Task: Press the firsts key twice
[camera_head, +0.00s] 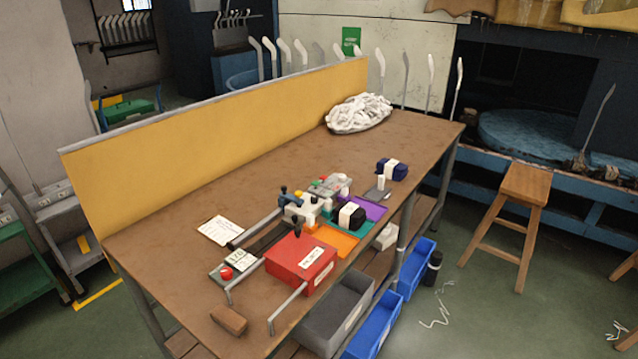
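A grey box with several small coloured keys (331,185), red and green among them, stands on the brown workbench past a cream device with dark knobs (301,208). The key labels are too small to read, so I cannot tell which is the firsts key. A small panel with a red button (226,273) and a white card (239,257) lies at the left of the red box; its writing is unclear. My gripper is not seen in this view.
A red box (301,262), orange, teal and purple mats (374,211), a navy bundle (392,169) and a brown block (229,320) are on the workbench (180,265). A white heap (359,113) lies at the far end. A yellow panel (215,125) runs along the back. Blue bins (416,268) are below.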

